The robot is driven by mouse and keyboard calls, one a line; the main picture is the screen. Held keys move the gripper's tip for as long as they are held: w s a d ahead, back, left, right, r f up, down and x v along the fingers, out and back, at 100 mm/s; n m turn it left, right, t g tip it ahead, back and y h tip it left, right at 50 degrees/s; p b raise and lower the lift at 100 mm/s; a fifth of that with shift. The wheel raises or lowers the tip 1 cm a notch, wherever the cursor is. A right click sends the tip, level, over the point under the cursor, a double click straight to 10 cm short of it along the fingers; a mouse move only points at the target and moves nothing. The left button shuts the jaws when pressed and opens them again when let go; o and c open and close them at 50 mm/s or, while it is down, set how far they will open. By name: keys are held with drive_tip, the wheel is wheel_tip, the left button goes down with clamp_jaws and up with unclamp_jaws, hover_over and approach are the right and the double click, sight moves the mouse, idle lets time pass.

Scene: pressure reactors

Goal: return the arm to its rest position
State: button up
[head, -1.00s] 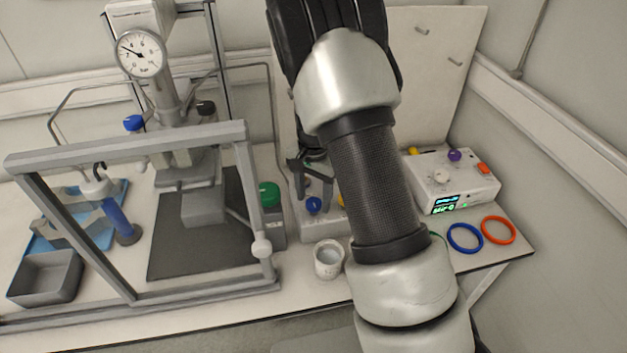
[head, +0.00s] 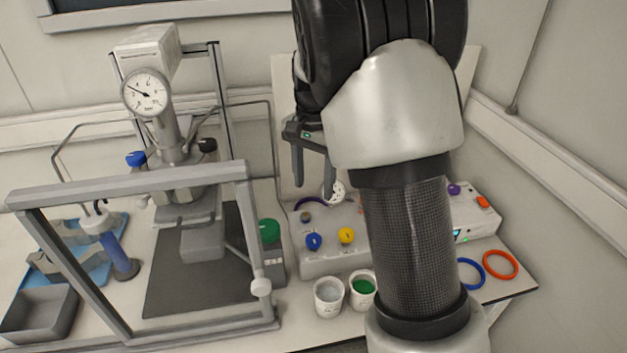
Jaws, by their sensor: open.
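My gripper (head: 312,193) is in the head view, right of the reactor. It is open with its two dark fingers apart and pointing down, and nothing shows between them. It hangs in front of the back panel, above the panel box with blue and yellow knobs. My arm covers the middle right of the view and hides part of the bench and of the control box behind it.
A pressure reactor (head: 177,170) with a gauge (head: 145,92) stands behind a grey frame (head: 130,186) on the left. White cups (head: 328,297) stand at the bench front. Blue and orange rings (head: 501,264) lie at the right. A grey tray (head: 40,312) sits far left.

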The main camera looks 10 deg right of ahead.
drive_tip(key=shift+r, duration=0.1)
idle(0.3)
drive_tip(key=s+r+n+t+y+p, duration=0.1)
drive_tip(key=s+r+n+t, duration=0.25)
drive_tip(key=s+r, duration=0.8)
drive_tip(key=s+r+n+t+h, duration=0.1)
drive_tip(key=s+n, duration=0.4)
drive_tip(key=s, duration=0.8)
drive_tip(key=shift+s+d+r+n+t+p, duration=0.2)
drive_tip(key=shift+s+r+n+t+p, duration=0.15)
drive_tip(key=shift+t, duration=0.2)
